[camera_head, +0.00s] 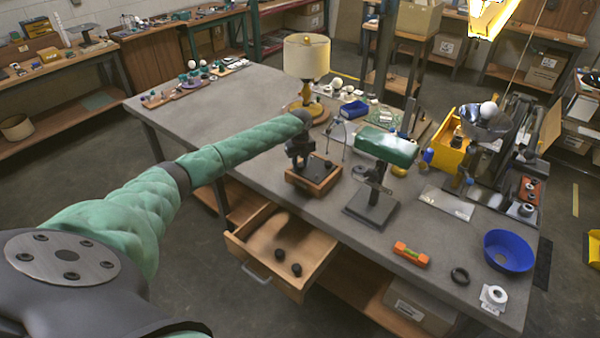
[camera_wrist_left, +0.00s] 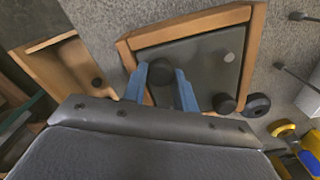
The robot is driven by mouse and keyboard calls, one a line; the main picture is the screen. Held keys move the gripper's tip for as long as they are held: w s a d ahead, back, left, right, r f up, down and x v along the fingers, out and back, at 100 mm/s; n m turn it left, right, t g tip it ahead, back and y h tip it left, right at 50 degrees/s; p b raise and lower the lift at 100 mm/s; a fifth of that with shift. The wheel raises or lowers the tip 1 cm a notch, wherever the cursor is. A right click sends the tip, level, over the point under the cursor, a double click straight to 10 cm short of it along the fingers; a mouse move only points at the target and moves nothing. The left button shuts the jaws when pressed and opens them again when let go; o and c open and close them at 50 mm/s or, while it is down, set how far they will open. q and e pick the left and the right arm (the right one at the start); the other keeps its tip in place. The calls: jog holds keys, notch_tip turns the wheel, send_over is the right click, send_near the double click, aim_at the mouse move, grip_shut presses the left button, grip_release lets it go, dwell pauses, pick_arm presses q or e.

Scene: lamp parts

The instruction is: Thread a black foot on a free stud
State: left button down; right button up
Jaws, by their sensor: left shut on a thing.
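My left gripper (camera_head: 301,152) is over the wood-framed base (camera_head: 303,183) on the grey bench. In the left wrist view, the blue fingers of the left gripper (camera_wrist_left: 162,82) are shut on a black foot (camera_wrist_left: 160,71) above the base's dark plate (camera_wrist_left: 196,52). Another round black foot (camera_wrist_left: 224,103) sits at the plate's near right corner. A small pale round spot (camera_wrist_left: 229,57), perhaps a stud, shows on the plate's right side. Whether the held foot touches a stud is hidden. My right gripper is not in view.
The open wooden drawer (camera_head: 262,268) juts out below the bench edge. A green-shaded lamp (camera_head: 387,147) stands right of the base, with a brass lamp (camera_head: 306,58) behind. An orange level (camera_head: 411,253), a black ring (camera_head: 459,276) and a blue bowl (camera_head: 508,250) lie farther right.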

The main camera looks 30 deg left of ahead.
pick_arm(q)
jog(key=shift+m, duration=0.3)
jog(key=m+b, duration=0.2)
jog(key=m, duration=0.2)
jog(key=shift+f, duration=0.1)
jog(key=c, duration=1)
grip_release()
jog(key=shift+m, duration=0.3)
jog(key=shift+r, duration=0.2)
